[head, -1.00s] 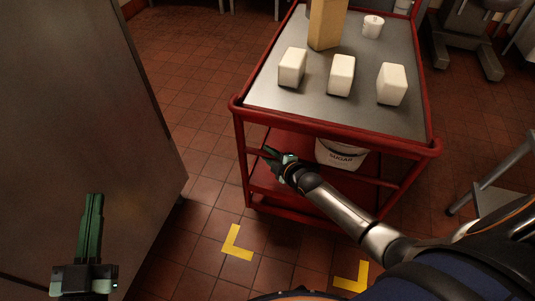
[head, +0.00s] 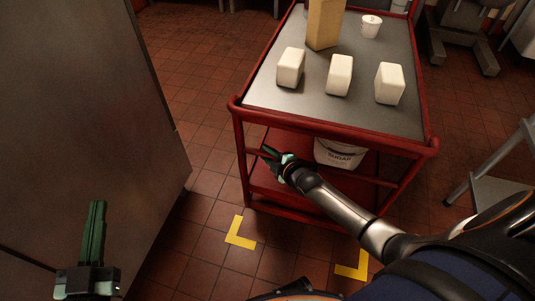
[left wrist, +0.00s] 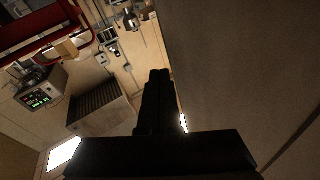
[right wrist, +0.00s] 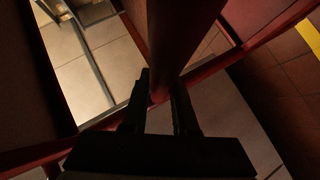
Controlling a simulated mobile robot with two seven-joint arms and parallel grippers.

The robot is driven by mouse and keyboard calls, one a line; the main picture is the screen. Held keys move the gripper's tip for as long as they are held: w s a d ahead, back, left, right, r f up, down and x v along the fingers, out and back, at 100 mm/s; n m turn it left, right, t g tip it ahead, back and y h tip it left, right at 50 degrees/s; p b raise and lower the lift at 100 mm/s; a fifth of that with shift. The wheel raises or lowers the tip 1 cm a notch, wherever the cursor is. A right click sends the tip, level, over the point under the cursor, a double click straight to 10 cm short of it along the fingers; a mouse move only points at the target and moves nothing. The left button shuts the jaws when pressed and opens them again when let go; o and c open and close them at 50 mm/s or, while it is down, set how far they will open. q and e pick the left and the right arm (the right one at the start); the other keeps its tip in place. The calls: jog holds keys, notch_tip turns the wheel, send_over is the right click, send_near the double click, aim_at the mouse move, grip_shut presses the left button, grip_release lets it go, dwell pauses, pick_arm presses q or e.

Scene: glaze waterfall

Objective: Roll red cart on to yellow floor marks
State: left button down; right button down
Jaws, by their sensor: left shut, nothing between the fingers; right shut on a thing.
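The red cart (head: 340,133) stands at centre right in the head view, its near end facing me. Two yellow L-shaped floor marks (head: 240,233) lie on the tiles between me and the cart; the right one (head: 352,266) is partly hidden by my arm. The cart's near end is just beyond them. My right gripper (head: 269,153) is shut on a red bar at the cart's near end; the right wrist view shows the red bar (right wrist: 178,40) between its fingers. My left gripper (head: 98,205) is shut and empty at lower left, apart from the cart.
The cart's top carries white blocks (head: 339,75), a tan box (head: 325,24) and a white cup (head: 371,26). A sugar bucket (head: 339,153) is on the lower shelf. A large metal cabinet (head: 80,120) stands left; a metal stand (head: 502,187) is right.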

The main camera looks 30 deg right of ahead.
jog(key=c, duration=0.6)
grip_release()
jog(key=shift+s+r, duration=0.1)
jog(key=shift+s, duration=0.15)
jog(key=p+v, duration=0.2)
jog(key=v, duration=0.2)
jog(key=shift+s+d+r+p, duration=0.1)
jog(key=shift+r+p, duration=0.1)
jog(key=shift+p, duration=0.1)
jog(key=p+v, duration=0.1)
jog(key=v, duration=0.1)
jog(key=shift+s, duration=0.3)
pick_arm(q)
jog(key=s+f+n+g+y, duration=0.1)
jog(key=s+f+g, duration=0.3)
jog(key=f, duration=0.6)
jog(key=s+f+n+g+y+p, duration=0.1)
jog(key=s+f+g, duration=0.3)
jog(key=f, duration=0.6)
jog(key=shift+n+g+y+p, duration=0.3)
jog(key=shift+n+g+y, duration=0.25)
jog(key=shift+g, duration=0.35)
pick_arm(e)
jog(key=shift+v, duration=2.55)
